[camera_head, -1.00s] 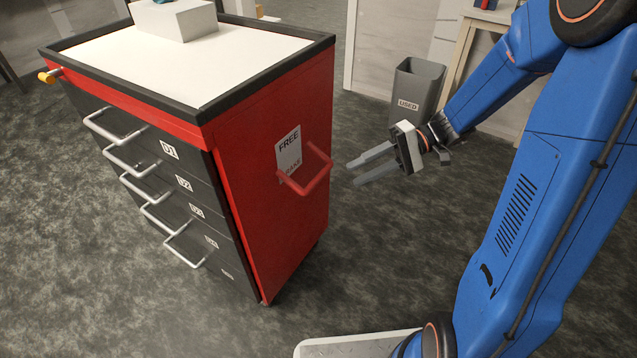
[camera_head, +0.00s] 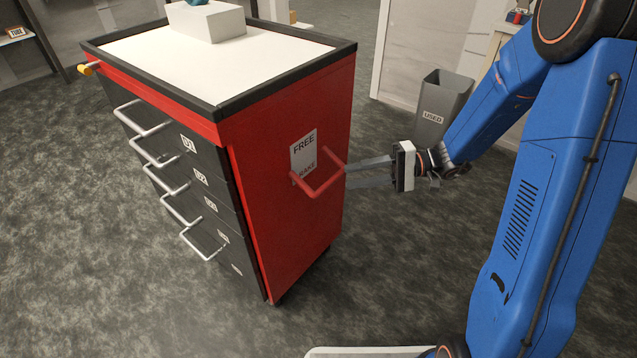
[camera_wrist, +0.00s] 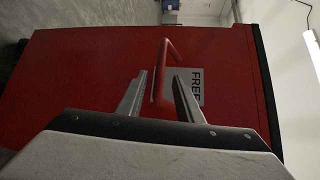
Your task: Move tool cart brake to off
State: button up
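The tool cart (camera_head: 275,222) is red with black drawers on its front and a white top. On its side panel is a red U-shaped bar handle (camera_head: 331,182), in front of a white label (camera_head: 304,149) reading "FREE" above and apparently "BRAKE" below. My gripper (camera_head: 349,172) is open, its fingers pointing at the handle. In the wrist view the handle (camera_wrist: 166,62) stands ahead, between or just beyond the two fingertips (camera_wrist: 159,75); I cannot tell whether they touch it. The label (camera_wrist: 190,87) there is partly hidden by the right finger.
A grey bin (camera_head: 444,105) labelled "USED" stands behind my arm near the wall. A white box (camera_head: 207,22) sits on the cart top. Dark floor lies clear around the cart.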

jog(key=s+a+f, duration=0.1)
jog(key=a, duration=0.9)
jog(key=shift+s+a+f, duration=0.15)
jog(key=shift+s+f, duration=0.05)
jog(key=shift+f, duration=0.05)
grip_shut()
